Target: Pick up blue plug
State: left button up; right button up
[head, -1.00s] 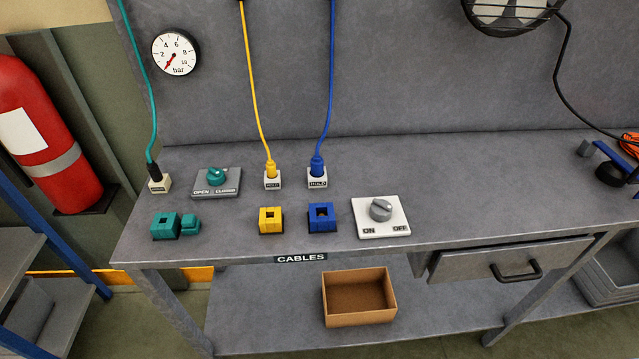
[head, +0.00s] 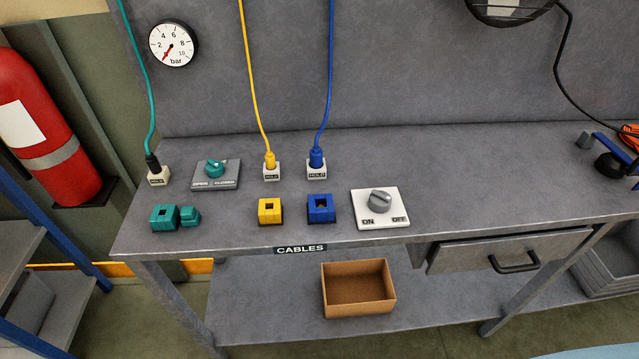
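The blue plug (head: 316,157) stands upright in a white holder (head: 316,173) labelled HOLD on the grey bench. Its blue cable (head: 329,70) runs up along the back panel. A blue socket block (head: 320,209) with a square opening sits in front of the holder, apart from the plug. Neither of my grippers shows in the head view, so nothing is seen touching the plug.
To the left are a yellow plug (head: 269,160), a yellow socket (head: 269,211), a teal socket (head: 165,217) and an OPEN/CLOSED knob (head: 216,170). An ON/OFF knob (head: 380,205) is at the right. A cardboard box (head: 358,290) stands on the lower shelf. The bench's right half is largely clear.

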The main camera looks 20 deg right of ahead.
aim_at(316, 154)
jog(key=u, duration=1.3)
jog(key=k, duration=0.85)
jog(key=z, duration=0.7)
jog(key=i, duration=0.5)
